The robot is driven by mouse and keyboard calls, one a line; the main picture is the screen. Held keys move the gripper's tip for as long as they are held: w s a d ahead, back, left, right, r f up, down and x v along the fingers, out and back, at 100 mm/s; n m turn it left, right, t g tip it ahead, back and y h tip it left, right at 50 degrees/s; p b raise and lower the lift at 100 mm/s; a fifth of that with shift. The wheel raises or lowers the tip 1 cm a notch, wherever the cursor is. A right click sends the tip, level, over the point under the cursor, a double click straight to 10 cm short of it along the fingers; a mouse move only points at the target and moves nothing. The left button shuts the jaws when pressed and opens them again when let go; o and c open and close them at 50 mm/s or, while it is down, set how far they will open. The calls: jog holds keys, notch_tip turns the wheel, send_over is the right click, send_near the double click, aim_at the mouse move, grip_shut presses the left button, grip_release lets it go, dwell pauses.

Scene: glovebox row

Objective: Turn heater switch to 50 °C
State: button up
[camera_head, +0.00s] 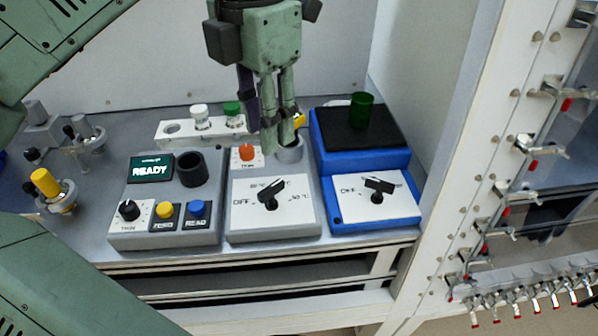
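The heater is the grey box (232,230) in the middle, with a white panel (293,218) on its sloping front. Its black switch knob (270,192) sits mid-panel. "OFF" is printed left of it, and small temperature markings lie above and right, one seeming to read 50 °C. The knob's handle lies slanted; I cannot tell which mark it points to. My gripper (279,138) hangs above and behind the panel, near the heater's round grey well (290,151), apart from the knob. Its fingers point down and look close together, but the gap is unclear.
Left stands a grey unit with a "READY" display (151,169), knob and buttons. Right is a blue unit (376,220) with its own OFF knob (379,185) and a green vial (361,110) on top. A vial rack (178,131) stands behind. A white post (449,160) rises at right.

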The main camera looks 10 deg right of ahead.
aim_at(270, 187)
notch_tip(270, 187, down, 11)
jog(key=shift+r+p, duration=0.1)
jog(key=shift+p, duration=0.8)
grip_shut()
